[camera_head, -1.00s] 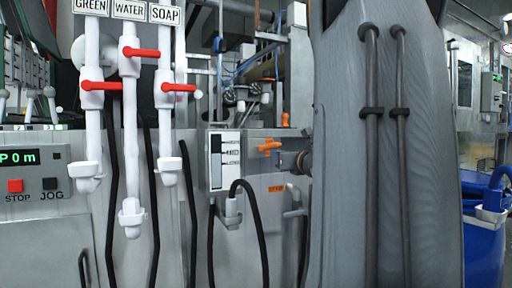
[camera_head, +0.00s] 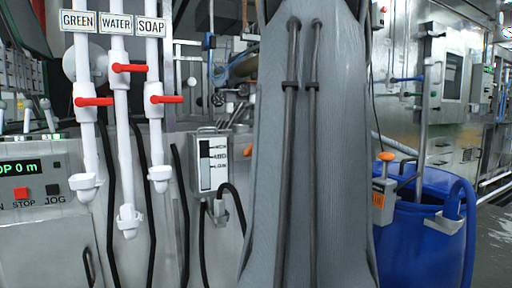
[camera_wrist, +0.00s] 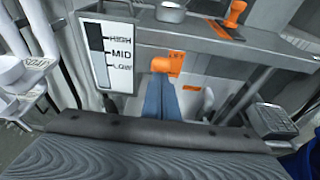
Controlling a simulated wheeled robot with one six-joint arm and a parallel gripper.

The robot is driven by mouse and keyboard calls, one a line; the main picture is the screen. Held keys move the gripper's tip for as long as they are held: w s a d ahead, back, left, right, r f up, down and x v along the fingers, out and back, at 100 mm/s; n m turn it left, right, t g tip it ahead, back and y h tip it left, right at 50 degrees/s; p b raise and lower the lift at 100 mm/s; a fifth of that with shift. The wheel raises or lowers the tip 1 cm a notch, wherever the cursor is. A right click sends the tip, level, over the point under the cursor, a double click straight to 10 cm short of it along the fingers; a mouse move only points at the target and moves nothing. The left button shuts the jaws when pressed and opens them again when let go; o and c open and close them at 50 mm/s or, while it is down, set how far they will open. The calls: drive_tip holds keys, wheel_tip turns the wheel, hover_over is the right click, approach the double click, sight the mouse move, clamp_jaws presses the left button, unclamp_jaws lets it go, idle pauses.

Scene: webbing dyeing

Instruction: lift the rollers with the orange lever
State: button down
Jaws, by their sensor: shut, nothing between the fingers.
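An orange lever (camera_wrist: 165,66) shows in the wrist view, on the grey machine front right of the level gauge. My gripper (camera_wrist: 162,80) shows there as two narrow blue-grey fingers, shut and empty, with their tips just below the lever in the picture; I cannot tell whether they touch it. A second orange handle (camera_wrist: 235,14) stands on the ledge above. In the head view my arm hides the lever and the gripper. Metal parts that may be the rollers (camera_head: 236,113) show only partly behind the machine front; their height is unclear.
The HIGH/MID/LOW gauge (camera_head: 210,162) is left of my arm. White pipes with red valves (camera_head: 122,68) and a control panel (camera_head: 30,180) stand further left. A blue drum (camera_head: 420,240) and an orange-topped knob (camera_head: 386,157) are at the right.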

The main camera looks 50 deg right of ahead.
drive_tip(key=shift+w+r, duration=0.1)
drive_tip(key=shift+r, duration=0.45)
wheel_tip(320, 180, down, 4)
drive_tip(key=s+f+b, duration=0.1)
drive_tip(key=s+b, duration=0.1)
drive_tip(key=b, duration=0.2)
drive_tip(key=r+p+v, duration=0.1)
drive_tip(key=p+v, duration=0.1)
drive_tip(key=v, duration=0.8)
drive_tip(key=shift+a, duration=0.4)
drive_tip(key=shift+w+r, duration=0.1)
drive_tip(key=shift+r, duration=0.05)
